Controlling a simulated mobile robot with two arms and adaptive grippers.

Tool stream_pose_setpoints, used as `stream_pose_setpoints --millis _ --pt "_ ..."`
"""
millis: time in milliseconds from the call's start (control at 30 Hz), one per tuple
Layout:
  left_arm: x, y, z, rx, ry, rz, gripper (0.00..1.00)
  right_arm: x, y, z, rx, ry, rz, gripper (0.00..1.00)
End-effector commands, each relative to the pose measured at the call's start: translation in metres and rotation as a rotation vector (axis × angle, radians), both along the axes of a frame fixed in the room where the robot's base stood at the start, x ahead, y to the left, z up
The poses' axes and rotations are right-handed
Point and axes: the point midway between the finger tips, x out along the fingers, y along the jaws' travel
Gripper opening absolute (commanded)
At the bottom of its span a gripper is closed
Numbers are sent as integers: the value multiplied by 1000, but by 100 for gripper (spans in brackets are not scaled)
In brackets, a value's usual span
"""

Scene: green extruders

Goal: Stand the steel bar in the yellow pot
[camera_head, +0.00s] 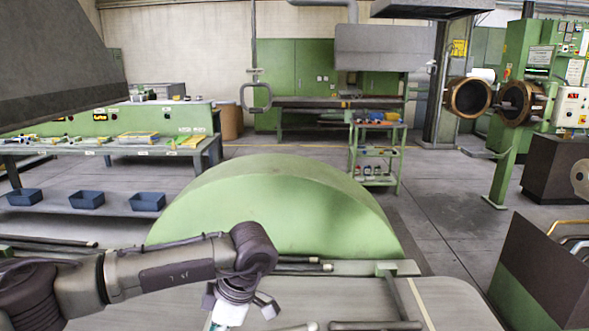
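My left arm comes in from the left and bends down at the wrist. My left gripper (238,304) is at the bottom edge, over the grey work surface (450,305). Dark finger-like parts flank a white piece there, but the tips are cut off, so its opening and any hold are unclear. Several bars lie on the surface: a dark one (375,326) at the bottom edge, one (300,260) behind my wrist, and one (48,241) at the far left. I cannot tell which is the steel bar. No yellow pot is visible. My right gripper is out of view.
A large green rounded housing (290,205) rises behind the work surface. A green bench (100,148) with blue bins (87,200) below stands at left. A green shelf cart (376,150) stands behind. A dark and green machine (545,265) is at right. Grey floor (445,200) lies between.

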Motion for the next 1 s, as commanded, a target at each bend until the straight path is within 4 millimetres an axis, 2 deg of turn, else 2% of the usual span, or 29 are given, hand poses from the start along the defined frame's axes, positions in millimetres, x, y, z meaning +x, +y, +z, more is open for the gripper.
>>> stream_pose_setpoints --millis 33,200,500,600,800,1000 --pt "-5 5 0 -3 -2 -142 0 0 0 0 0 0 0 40" --pt "-17 17 -3 -7 2 -602 0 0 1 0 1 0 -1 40" --pt "-37 36 0 -2 -1 -1312 0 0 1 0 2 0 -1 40" --pt "-42 40 0 -2 1 -1500 0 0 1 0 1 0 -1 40" --pt "-48 43 1 -3 2 -1723 0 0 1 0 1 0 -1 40" --pt "-50 43 1 -2 3 -1783 0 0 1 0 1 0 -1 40"
